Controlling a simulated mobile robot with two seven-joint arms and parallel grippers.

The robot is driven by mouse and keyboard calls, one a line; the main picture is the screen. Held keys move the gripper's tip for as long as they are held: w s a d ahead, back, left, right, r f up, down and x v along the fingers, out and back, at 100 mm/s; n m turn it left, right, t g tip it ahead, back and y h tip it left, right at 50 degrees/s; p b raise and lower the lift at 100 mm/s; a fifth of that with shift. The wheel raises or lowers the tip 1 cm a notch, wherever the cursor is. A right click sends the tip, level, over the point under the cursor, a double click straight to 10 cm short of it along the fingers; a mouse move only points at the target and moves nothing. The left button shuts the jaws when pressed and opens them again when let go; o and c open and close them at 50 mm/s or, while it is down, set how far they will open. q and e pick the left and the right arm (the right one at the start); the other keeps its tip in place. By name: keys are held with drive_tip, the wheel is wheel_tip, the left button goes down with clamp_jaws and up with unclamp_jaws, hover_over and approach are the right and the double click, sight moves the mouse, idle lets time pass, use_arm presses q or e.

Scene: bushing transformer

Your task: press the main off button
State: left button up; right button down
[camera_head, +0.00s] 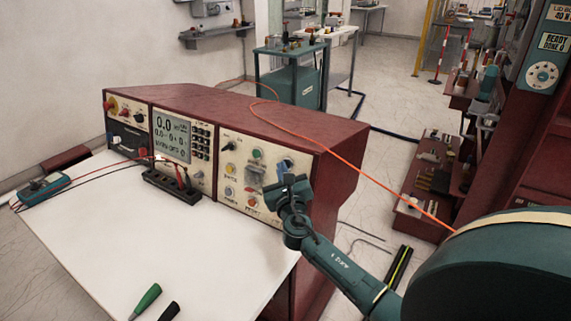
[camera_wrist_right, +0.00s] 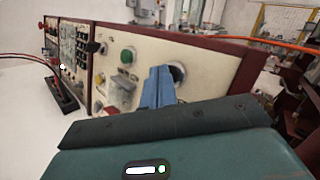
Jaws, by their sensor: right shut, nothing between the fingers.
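The dark red console (camera_head: 225,105) has cream front panels. Its right panel (camera_head: 243,205) carries a green button (camera_head: 257,153), a black knob (camera_head: 229,145), a grey square part and several small coloured buttons. I cannot read which one is labelled main off. My right gripper (camera_head: 288,188) is shut and empty in front of this panel's right part, hiding some of it. In the right wrist view its blue fingers (camera_wrist_right: 158,88) point at the panel, right of the green button (camera_wrist_right: 127,55) and beside a dark round part (camera_wrist_right: 178,73). Contact cannot be told. My left gripper is out of view.
A white table (camera_head: 180,245) bears a multimeter (camera_head: 43,187), a black terminal block (camera_head: 172,183) with leads, and green and black probes. An orange cable (camera_head: 340,155) crosses the console's top. Shelves with parts (camera_head: 430,185) stand at right.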

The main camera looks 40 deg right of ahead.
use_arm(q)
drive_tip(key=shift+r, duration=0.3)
use_arm(e)
drive_tip(key=shift+s+a+r, duration=0.1)
drive_tip(key=shift+s+a, duration=0.15)
drive_tip(key=shift+a, duration=0.25)
use_arm(q)
drive_tip(key=shift+p, duration=0.3)
use_arm(e)
drive_tip(key=shift+a, duration=0.1)
use_arm(q)
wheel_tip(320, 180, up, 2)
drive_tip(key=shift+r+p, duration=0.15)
drive_tip(key=shift+p, duration=0.9)
use_arm(e)
drive_tip(key=a, duration=0.1)
drive_tip(key=s+a, duration=0.1)
drive_tip(key=a, duration=0.1)
drive_tip(key=a+r, duration=0.1)
drive_tip(key=shift+s+a, duration=0.2)
drive_tip(key=shift+s, duration=0.2)
drive_tip(key=shift+r, duration=0.1)
